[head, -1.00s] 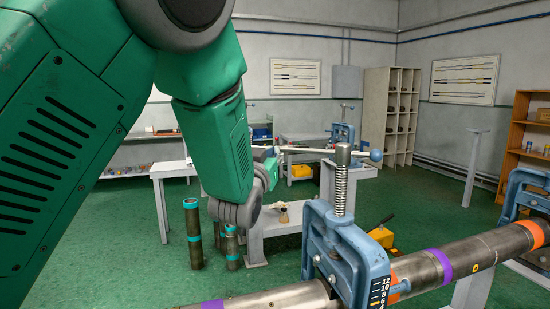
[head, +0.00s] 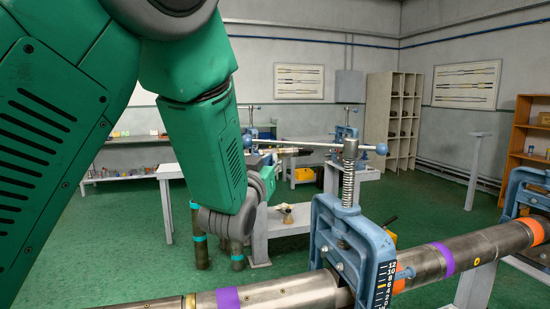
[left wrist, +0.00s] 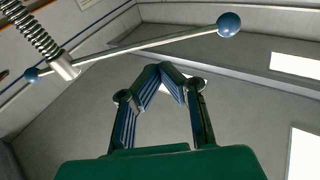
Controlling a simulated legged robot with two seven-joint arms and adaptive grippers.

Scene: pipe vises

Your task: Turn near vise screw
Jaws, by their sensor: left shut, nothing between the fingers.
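The near vise (head: 350,245) is a blue yoke clamped over a steel pipe (head: 440,262). Its upright screw (head: 348,183) has a spring around it and a T-handle bar (head: 310,144) with blue ball ends across the top. My left gripper (head: 292,152) is just below the left half of the bar in the head view, with its fingers small there. In the left wrist view the fingers (left wrist: 160,68) are shut and empty, apart from the bar (left wrist: 140,46) in the picture. The bar's larger-looking ball (left wrist: 228,25) is at upper right, and the screw (left wrist: 38,38) at upper left. My right gripper is not in view.
A second blue vise (head: 528,190) holds the pipe's right end. Another vise and bench stand behind. Upright pipe pieces (head: 200,240) stand on the green floor beyond my left arm. A wooden shelf (head: 527,150) is at far right.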

